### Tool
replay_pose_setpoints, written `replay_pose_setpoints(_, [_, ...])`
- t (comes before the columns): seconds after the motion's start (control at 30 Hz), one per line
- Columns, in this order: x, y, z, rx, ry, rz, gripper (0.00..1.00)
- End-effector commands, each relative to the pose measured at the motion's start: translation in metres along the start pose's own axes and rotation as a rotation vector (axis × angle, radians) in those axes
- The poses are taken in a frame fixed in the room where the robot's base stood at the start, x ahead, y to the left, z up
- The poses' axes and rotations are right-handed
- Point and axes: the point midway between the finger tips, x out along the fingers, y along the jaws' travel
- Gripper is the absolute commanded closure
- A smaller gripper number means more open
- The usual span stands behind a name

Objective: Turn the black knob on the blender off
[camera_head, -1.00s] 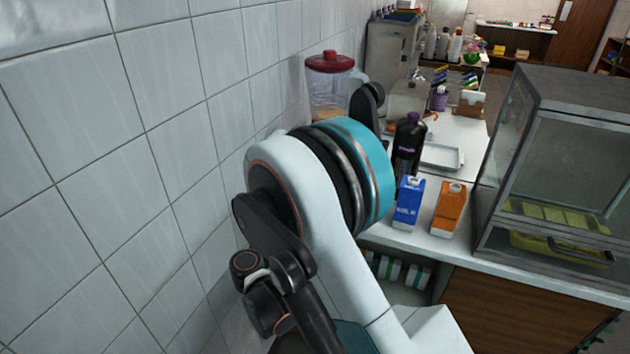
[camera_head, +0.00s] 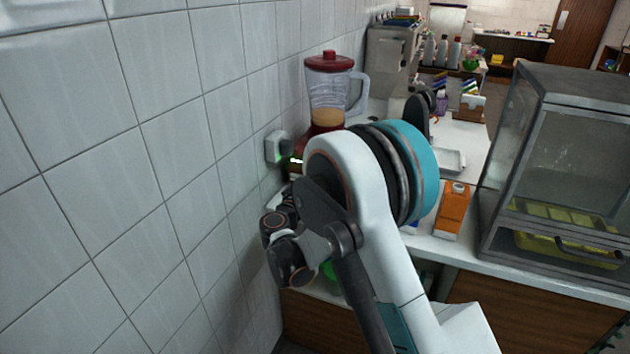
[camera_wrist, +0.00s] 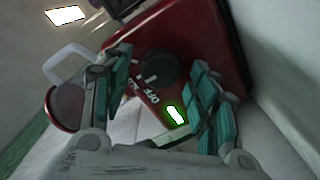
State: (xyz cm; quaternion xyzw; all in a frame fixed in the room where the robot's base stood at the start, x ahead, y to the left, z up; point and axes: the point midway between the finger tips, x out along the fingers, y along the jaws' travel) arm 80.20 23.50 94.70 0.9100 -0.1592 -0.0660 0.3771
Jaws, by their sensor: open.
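The blender stands by the tiled wall in the head view, with a clear jar (camera_head: 326,92), a red lid (camera_head: 329,62) and a red base (camera_head: 299,151) partly hidden by my arm. In the wrist view the red base (camera_wrist: 205,35) appears tilted. Its black knob (camera_wrist: 157,69) sits beside ON and OFF lettering, and a green-edged light (camera_wrist: 175,115) glows below it. My gripper (camera_wrist: 161,72) is open, one finger on each side of the knob as seen here. I cannot tell whether either finger touches it. My arm hides the gripper's fingers in the head view.
The tiled wall (camera_head: 160,110) runs close along the left, with a white plug (camera_head: 277,147) on it by the blender. An orange carton (camera_head: 452,211) and a glass display case (camera_head: 560,165) stand on the counter to the right. A white tray (camera_head: 450,160) lies behind.

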Motion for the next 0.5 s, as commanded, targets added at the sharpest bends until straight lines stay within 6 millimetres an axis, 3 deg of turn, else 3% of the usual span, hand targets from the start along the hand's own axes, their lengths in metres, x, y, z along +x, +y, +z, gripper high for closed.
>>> replay_pose_setpoints(0.13, [-0.0002, 0.0001, -0.0001, 0.000, 0.000, 0.000, 0.45])
replay_pose_setpoints(0.33, [-0.0004, 0.0000, 0.0000, 0.000, 0.000, 0.000, 0.90])
replay_pose_setpoints(0.5, [-0.0005, -0.0001, 0.0000, -0.001, 0.000, 0.000, 0.90])
